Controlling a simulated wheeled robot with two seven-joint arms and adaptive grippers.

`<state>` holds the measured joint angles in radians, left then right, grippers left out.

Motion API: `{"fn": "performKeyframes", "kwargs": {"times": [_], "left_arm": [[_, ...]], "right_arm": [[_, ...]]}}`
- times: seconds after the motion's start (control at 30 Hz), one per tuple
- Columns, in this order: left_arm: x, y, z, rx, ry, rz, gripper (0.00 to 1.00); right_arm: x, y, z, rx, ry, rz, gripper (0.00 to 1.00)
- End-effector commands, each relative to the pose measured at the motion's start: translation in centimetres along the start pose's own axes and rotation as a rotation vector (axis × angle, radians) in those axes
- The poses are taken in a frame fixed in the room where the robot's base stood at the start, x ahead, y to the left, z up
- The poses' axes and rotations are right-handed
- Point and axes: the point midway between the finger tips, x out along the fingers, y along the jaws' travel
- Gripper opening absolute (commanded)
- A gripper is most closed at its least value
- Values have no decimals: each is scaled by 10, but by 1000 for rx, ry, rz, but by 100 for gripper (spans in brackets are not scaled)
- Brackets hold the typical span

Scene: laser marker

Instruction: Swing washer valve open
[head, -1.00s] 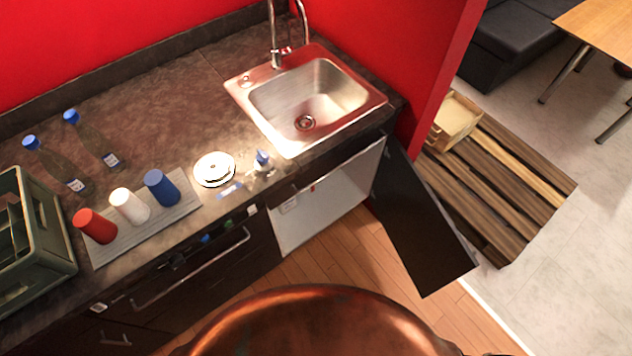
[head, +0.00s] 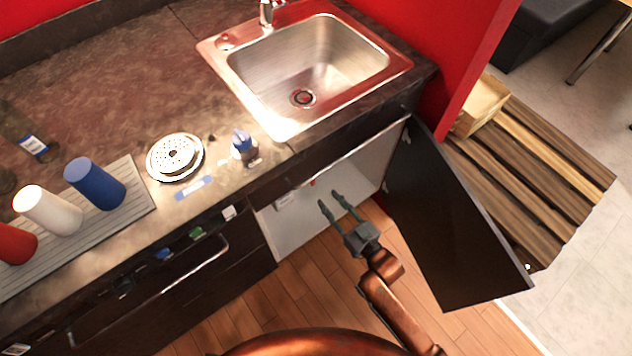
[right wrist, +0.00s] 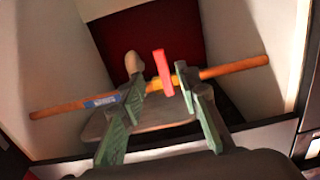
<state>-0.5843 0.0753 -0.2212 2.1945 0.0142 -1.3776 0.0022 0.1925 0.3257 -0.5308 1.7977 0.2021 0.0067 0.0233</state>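The washer valve (right wrist: 163,73) has a red lever and a yellow body on a copper-coloured pipe (right wrist: 235,69) that runs across the open cabinet. The lever stands crosswise to the pipe. In the head view a small red spot, apparently the valve (head: 313,183), shows under the sink. My right gripper (head: 329,199) is at the cabinet opening with its two fingers apart. In the right wrist view this gripper (right wrist: 162,82) is open, and the red lever appears between its fingertips. I cannot tell whether they touch it. My left gripper is not in view.
The dark cabinet door (head: 440,220) hangs open to the right of my right arm. The counter edge and sink (head: 310,65) are above the opening. The cabinet's pale side walls (right wrist: 40,60) flank the pipe. The wooden floor (head: 290,285) in front is clear.

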Motion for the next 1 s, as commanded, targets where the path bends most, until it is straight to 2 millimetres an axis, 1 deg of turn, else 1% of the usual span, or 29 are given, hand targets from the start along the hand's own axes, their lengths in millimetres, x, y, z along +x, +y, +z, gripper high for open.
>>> {"fn": "performKeyframes", "kwargs": {"times": [0.17,0.47,0.5,0.6,0.7,1.0], "left_arm": [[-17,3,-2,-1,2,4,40],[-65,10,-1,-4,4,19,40],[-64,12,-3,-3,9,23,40],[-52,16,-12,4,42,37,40],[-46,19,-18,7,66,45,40],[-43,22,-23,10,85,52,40]], "right_arm": [[14,-1,-3,0,9,-4,30],[52,-1,-1,2,7,-3,30],[57,-1,-1,2,6,-3,30],[67,-1,-1,1,6,-2,30],[74,-1,-2,0,6,-2,30],[78,-1,-4,-1,6,-2,30]]}}
